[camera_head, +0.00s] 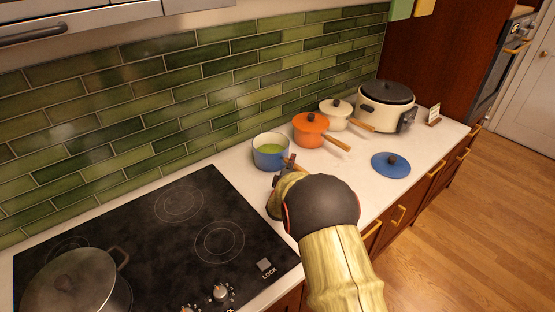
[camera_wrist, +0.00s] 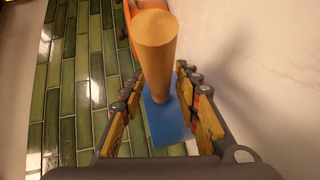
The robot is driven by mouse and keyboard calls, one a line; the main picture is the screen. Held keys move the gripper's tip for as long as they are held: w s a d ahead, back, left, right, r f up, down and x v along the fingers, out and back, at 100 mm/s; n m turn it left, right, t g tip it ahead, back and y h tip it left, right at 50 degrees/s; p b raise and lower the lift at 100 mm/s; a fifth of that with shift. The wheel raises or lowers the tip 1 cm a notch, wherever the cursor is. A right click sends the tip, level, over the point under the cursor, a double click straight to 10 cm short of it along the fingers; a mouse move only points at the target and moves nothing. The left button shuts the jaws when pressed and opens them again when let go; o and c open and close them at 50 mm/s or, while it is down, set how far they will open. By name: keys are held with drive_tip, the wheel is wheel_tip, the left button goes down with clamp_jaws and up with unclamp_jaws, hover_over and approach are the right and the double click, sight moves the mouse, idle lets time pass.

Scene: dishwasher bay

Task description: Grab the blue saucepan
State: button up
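The blue saucepan (camera_head: 264,161) stands uncovered on the white counter beside the cooktop, with something green inside. Its wooden handle points toward my gripper (camera_head: 284,172), which is partly hidden behind my wrist. In the wrist view the wooden handle (camera_wrist: 157,55) lies between the two spread fingers of my gripper (camera_wrist: 160,84). The blue side of the saucepan (camera_wrist: 167,125) shows beyond them. The fingers look open, with gaps beside the handle; any contact is unclear.
An orange saucepan (camera_head: 310,135), a cream saucepan (camera_head: 337,121) and a cooker (camera_head: 385,112) stand to the right. A blue lid (camera_head: 391,171) lies on the counter. The black cooktop (camera_head: 150,240) carries a lidded pot (camera_head: 75,283). Green tiles (camera_head: 200,90) rise behind.

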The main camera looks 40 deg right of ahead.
clamp_jaws()
idle(0.7)
drive_tip(key=shift+w+r, duration=0.1)
drive_tip(key=shift+r, duration=0.15)
